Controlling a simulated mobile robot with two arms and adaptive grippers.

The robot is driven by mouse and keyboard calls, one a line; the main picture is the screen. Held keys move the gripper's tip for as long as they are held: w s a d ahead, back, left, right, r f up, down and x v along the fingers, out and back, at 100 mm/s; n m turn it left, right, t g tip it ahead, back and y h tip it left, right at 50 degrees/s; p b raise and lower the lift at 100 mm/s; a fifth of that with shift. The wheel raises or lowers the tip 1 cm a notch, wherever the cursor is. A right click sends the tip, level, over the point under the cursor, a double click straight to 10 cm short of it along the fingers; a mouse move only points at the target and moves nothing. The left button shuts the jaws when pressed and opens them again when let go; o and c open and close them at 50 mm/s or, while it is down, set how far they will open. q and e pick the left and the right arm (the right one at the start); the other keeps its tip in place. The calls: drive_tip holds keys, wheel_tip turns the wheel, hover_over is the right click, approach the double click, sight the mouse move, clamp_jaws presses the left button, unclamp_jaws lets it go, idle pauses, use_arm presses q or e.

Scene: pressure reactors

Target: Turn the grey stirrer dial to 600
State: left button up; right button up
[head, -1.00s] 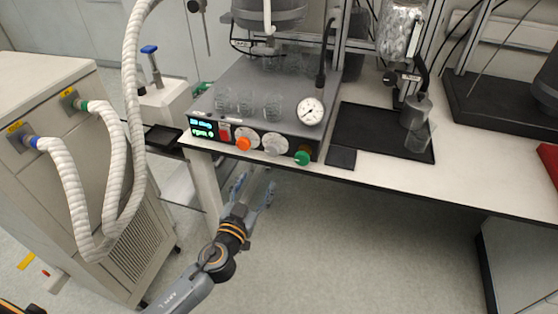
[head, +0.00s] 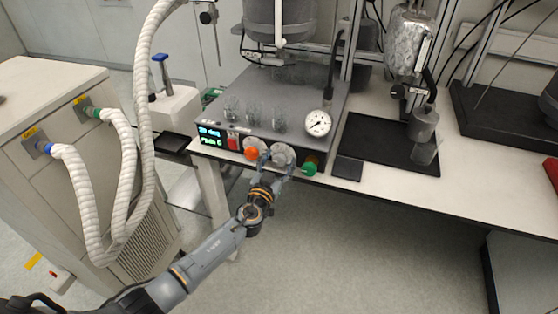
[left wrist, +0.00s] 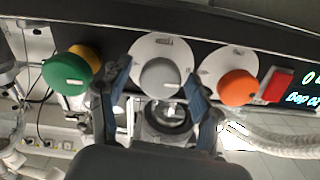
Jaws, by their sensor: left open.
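The grey stirrer dial (left wrist: 160,77) sits on a white scale disc on the front panel of the reactor base. In the head view the grey dial (head: 283,154) is partly covered by my left gripper. My left gripper (head: 274,163) is open in front of it. In the left wrist view the fingers of my left gripper (left wrist: 160,90) stand apart, one on each side of the grey dial. I cannot tell whether they touch it. The number at the dial's pointer is too small to read. My right gripper is not in view.
An orange dial (left wrist: 238,88) and a green knob (left wrist: 67,74) flank the grey dial. A red switch (head: 232,140) and a lit display (head: 210,136) are on the same panel. Glass beakers and a pressure gauge (head: 318,123) are above. The floor below the bench is clear.

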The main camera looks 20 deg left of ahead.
use_arm(q)
drive_tip(key=c, duration=1.2)
drive_tip(key=shift+o, duration=0.2)
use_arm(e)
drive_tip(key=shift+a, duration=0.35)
